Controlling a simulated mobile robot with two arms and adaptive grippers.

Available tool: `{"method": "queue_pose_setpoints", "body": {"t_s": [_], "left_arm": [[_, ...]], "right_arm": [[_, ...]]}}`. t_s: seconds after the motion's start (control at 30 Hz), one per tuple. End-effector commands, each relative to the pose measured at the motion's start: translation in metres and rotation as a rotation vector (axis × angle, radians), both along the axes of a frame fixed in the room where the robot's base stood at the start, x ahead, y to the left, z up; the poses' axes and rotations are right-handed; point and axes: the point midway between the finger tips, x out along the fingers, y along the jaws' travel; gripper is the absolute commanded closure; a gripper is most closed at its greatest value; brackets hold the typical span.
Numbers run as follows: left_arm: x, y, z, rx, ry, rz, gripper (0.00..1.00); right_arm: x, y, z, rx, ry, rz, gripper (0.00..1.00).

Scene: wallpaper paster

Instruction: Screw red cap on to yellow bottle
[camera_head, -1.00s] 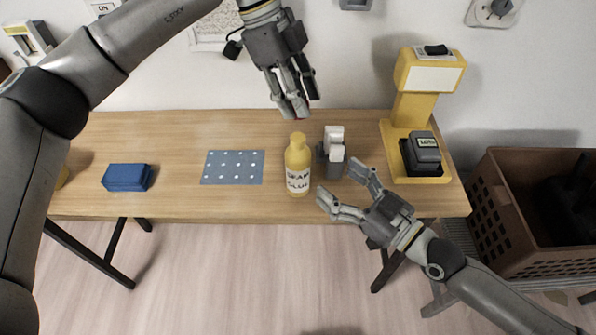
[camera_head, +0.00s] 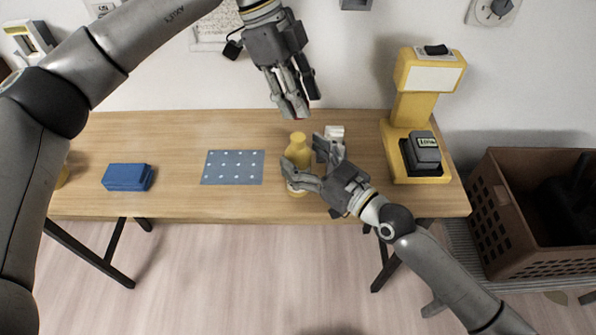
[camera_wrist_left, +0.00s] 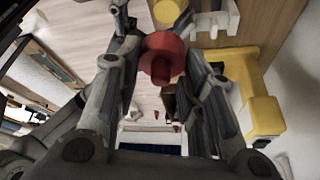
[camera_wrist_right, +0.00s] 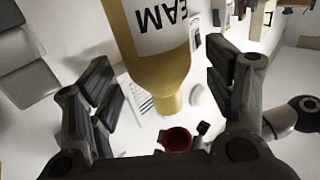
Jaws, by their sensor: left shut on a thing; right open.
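The yellow bottle (camera_head: 298,152) stands upright on the table with its top uncapped. My right gripper (camera_head: 305,162) is open, with its fingers around the bottle's body from the front right; in the right wrist view the bottle (camera_wrist_right: 165,70) is between the spread fingers, and I cannot tell if they touch it. My left gripper (camera_head: 299,113) points down above and just behind the bottle. It is shut on the red cap (camera_wrist_left: 164,57), which shows between its fingers in the left wrist view. The red cap (camera_wrist_right: 176,138) also shows beyond the bottle's neck in the right wrist view.
A white and grey object (camera_head: 334,132) stands just behind my right gripper. A yellow machine (camera_head: 408,110) stands at the table's right end. A dotted grey mat (camera_head: 233,167) and a blue block (camera_head: 128,177) lie to the left. A brown crate (camera_head: 498,215) is beyond the right edge.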

Motion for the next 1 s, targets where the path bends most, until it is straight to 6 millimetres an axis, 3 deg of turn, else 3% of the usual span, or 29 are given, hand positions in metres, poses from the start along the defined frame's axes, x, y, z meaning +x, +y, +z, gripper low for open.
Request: {"method": "queue_pose_setpoints", "body": {"t_s": [0.2,0.57,1.0], "left_arm": [[0.000,0.000,0.000,0.000,0.000,0.000,0.73],[0.000,0.000,0.000,0.000,0.000,0.000,0.73],[0.000,0.000,0.000,0.000,0.000,0.000,0.73]], "right_arm": [[0.013,0.013,0.000,0.001,0.001,0.001,0.25],[0.014,0.015,0.000,-0.001,0.001,0.001,0.26],[0.014,0.015,0.000,-0.001,0.001,0.000,0.83]]}}
